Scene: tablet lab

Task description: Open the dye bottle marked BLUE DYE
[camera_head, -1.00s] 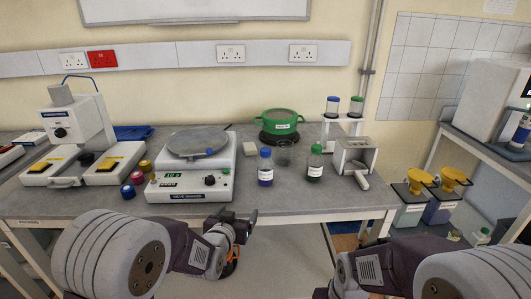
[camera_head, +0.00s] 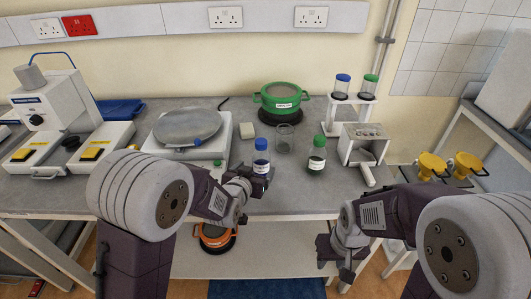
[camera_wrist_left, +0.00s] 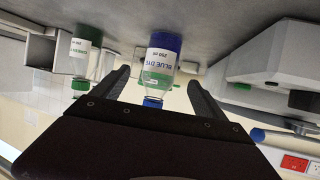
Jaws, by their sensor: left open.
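The bottle marked BLUE DYE (camera_head: 261,164) stands upright on the bench with its blue cap (camera_head: 261,144) on. In the left wrist view, which is upside down, its label (camera_wrist_left: 163,57) and cap (camera_wrist_left: 152,103) show between two fingers. My left gripper (camera_head: 258,184) is at the bench's front edge, just in front of the bottle and overlapping its lower part. It is open (camera_wrist_left: 158,92) and empty; the bottle lies ahead, between the fingers in line of sight. My right gripper (camera_head: 345,268) hangs low in front of the bench; its fingers are too unclear to judge.
A green-capped bottle (camera_head: 316,158) stands right of the blue one, with a glass beaker (camera_head: 284,140) behind between them. A green pot (camera_head: 282,104) is farther back. A white shaker (camera_head: 218,150) stands left; a white-framed unit (camera_head: 364,150) stands right.

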